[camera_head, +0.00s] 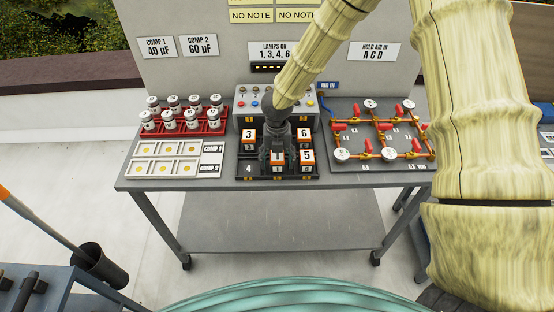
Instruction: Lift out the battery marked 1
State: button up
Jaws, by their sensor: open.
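The battery marked 1 (277,157) stands upright in the front middle of the dark battery tray (249,179) on the grey table. My gripper (277,146) points down over the tray, right at or just behind battery 1. It is open; whether its fingers are around the battery or touching it cannot be told, as the fingertips are partly hidden. Batteries marked 3 (249,135), 6 (304,134) and 5 (307,156) stand around it. The back middle of the tray is hidden by my gripper.
A control box (243,108) with buttons stands behind the tray. A red rack (215,126) of white capacitors and a white card (171,172) lie to the left. A board (346,164) with orange pipes and red valves lies to the right. The lower shelf (275,235) is bare.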

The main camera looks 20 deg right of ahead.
jog(key=shift+f, duration=0.15)
jog(key=c, duration=1.3)
jog(key=shift+c, duration=0.2)
